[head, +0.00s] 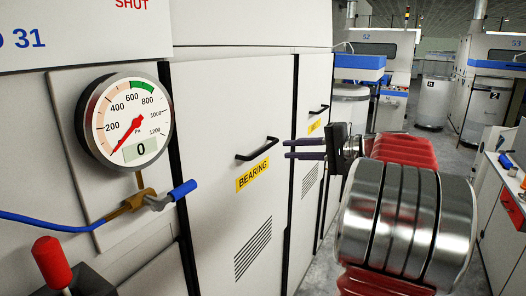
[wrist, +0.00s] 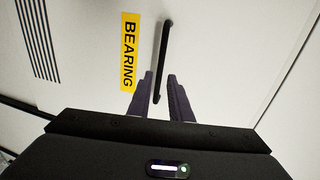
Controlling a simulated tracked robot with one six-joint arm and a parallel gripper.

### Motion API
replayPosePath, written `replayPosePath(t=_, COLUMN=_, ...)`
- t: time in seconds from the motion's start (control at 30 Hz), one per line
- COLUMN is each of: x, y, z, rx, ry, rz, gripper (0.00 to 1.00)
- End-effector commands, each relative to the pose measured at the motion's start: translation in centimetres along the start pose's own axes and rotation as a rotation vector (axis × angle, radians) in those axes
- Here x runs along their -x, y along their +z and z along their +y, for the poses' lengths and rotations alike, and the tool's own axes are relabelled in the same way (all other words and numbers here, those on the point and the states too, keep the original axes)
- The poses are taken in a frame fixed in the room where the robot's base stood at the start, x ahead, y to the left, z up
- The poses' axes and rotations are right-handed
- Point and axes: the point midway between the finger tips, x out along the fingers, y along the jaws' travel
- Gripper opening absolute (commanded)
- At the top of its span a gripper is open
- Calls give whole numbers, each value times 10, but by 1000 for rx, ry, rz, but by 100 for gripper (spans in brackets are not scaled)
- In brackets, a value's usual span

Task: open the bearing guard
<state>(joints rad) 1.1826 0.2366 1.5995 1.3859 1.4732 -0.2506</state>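The bearing guard (head: 222,120) is a tall white panel, closed flush in the machine front, with a black bar handle (head: 257,149) and a yellow BEARING label (head: 252,175) below it. My gripper (head: 286,149) is open and empty, just right of the handle in the head view, with a small gap to it. In the wrist view, the handle (wrist: 165,50) runs lengthwise ahead, and its near end appears between the two dark fingertips (wrist: 159,75). The label (wrist: 129,50) is to the left. No finger visibly touches the handle.
A pressure gauge (head: 125,122) reading about 0 and a blue-handled valve (head: 160,198) are left of the guard. Another panel with a black handle (head: 319,109) is to the right. A grey aisle floor (head: 437,145) lies beyond, with a cluttered bench (head: 508,172) at far right.

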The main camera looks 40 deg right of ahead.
Motion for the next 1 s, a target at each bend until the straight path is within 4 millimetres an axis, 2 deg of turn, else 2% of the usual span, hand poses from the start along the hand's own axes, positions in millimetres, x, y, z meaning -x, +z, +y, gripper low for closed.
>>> replayPosePath(t=0.4, x=-66, y=1, z=0, rx=0, ry=0, rz=-4, gripper=19)
replayPosePath(t=0.6, x=-90, y=1, z=0, rx=0, ry=-1, rz=-2, gripper=19)
replayPosePath(t=1.0, x=-98, y=1, z=0, rx=0, ry=0, rz=-1, gripper=19)
